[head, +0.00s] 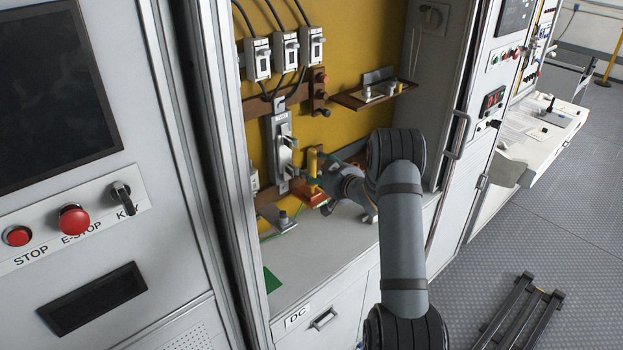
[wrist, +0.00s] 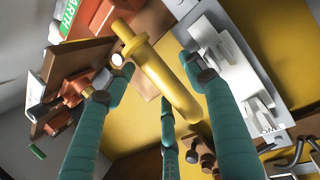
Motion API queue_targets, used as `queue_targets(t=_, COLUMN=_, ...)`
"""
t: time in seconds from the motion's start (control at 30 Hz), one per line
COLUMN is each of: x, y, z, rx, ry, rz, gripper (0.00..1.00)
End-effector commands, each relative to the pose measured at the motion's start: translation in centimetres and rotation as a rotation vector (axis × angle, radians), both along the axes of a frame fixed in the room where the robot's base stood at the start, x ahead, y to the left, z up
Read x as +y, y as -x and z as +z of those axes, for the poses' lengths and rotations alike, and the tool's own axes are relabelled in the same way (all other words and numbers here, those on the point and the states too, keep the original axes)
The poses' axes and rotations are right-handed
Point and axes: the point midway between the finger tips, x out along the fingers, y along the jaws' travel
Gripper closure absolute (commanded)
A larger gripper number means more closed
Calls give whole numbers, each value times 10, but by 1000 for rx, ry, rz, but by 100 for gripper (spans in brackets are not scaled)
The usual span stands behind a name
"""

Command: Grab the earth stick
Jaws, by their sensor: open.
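The earth stick (wrist: 158,80) is a yellow rod with a collar near its upper end in the wrist view. In the head view it stands upright as a short yellow post (head: 312,163) at a red-orange holder (head: 313,195) inside the cabinet. My gripper (wrist: 165,88) has teal fingers spread open on both sides of the rod, with another finger below it in the picture. In the head view my gripper (head: 326,172) is just right of the stick, partly hidden by my arm. I cannot tell whether any finger touches the rod.
A grey switch unit (head: 281,145) is mounted left of the stick. A small brown shelf (head: 374,94) with metal parts juts out above right. A green EARTH label (wrist: 68,16) is near the holder. The cabinet's grey counter (head: 330,240) has free room in front.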

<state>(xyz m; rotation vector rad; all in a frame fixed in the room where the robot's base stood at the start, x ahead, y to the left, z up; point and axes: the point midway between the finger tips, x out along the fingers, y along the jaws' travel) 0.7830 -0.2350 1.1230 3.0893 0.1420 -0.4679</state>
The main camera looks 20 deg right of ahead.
Motion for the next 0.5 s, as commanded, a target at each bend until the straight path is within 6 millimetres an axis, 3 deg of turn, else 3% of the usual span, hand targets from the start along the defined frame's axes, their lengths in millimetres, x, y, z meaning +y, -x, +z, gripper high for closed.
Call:
queue_targets(t=0.33, x=0, y=-9, z=-4, rx=1, ry=0, rz=-2, gripper=45)
queue_targets(t=0.5, x=0, y=-8, z=-4, rx=1, ry=0, rz=-2, gripper=55)
